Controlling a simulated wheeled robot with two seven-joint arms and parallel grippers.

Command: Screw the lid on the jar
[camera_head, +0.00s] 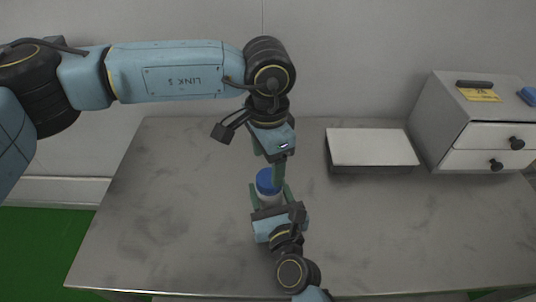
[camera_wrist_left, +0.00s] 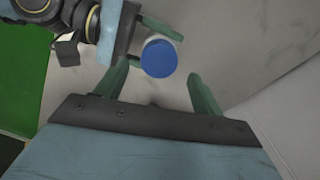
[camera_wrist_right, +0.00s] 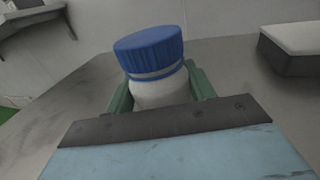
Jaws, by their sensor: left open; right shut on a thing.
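A white jar (camera_wrist_right: 162,92) stands upright with a blue ribbed lid (camera_wrist_right: 150,50) on its top. A pale band shows just under the lid; I cannot tell how tight the lid is. My right gripper (camera_head: 268,192) is shut on the jar's body, one green finger on each side. My left gripper (camera_head: 268,166) points down from above, close over the lid. In the left wrist view, its fingers are spread apart and the lid (camera_wrist_left: 159,58) shows between and beyond them, with clear room on both sides. The lid hides most of the jar there.
The grey table (camera_head: 180,225) is bare on the left and front right. A flat white-topped box (camera_head: 370,147) lies at the back right. Beside it is a white drawer cabinet (camera_head: 455,120) with dark knobs, with a yellow label and a blue item on top.

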